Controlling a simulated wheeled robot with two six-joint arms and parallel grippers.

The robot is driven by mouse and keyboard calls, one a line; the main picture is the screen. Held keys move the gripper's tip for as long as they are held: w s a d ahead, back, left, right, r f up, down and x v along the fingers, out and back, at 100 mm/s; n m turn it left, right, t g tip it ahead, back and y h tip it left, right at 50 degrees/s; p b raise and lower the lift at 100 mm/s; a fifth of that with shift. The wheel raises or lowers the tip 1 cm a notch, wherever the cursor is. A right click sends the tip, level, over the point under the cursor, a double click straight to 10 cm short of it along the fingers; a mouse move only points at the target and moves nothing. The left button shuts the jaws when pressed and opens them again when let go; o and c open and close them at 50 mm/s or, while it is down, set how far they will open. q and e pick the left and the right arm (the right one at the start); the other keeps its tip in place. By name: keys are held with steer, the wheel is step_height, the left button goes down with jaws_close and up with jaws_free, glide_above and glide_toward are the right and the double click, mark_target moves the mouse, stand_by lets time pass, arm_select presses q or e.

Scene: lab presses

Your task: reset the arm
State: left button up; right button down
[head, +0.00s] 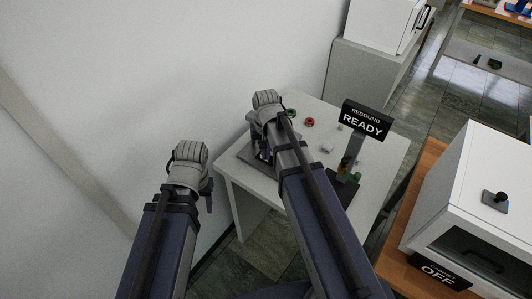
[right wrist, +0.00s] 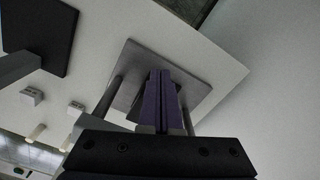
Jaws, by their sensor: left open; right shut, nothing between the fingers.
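My right gripper (right wrist: 160,100) is shut and empty in the right wrist view, its two purple fingers together. It points at a grey plate (right wrist: 128,62) with upright posts on the white table. In the head view my right gripper (head: 263,152) is over the left part of the table (head: 232,172), mostly hidden by its own wrist, above the grey press base (head: 248,160). My left gripper (head: 207,194) hangs beyond the table's left edge, over the floor. It is open, with its fingers largely hidden behind the wrist, and I see nothing held.
A "REBOUND READY" sign (head: 366,120) stands on the table. A red ring (head: 309,122), a green ring (head: 291,112) and a white block (head: 326,148) lie nearby. A white cabinet (head: 488,175) with an "OFF" sign stands on the right. A wall (head: 130,70) closes the left.

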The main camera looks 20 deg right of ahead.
arm_select(q)
steer(key=shift+r, duration=0.6)
arm_select(e)
steer(key=shift+r, duration=0.55)
arm_select(q)
steer(key=shift+f+b, duration=0.7)
steer(key=shift+f, duration=0.25)
arm_select(e)
steer(key=s+a+f+n+h, duration=0.1)
steer(key=s+a+n, duration=0.8)
steer(key=s+a, duration=0.2)
steer(key=shift+s+a+f, duration=0.35)
steer(key=shift+s, duration=0.85)
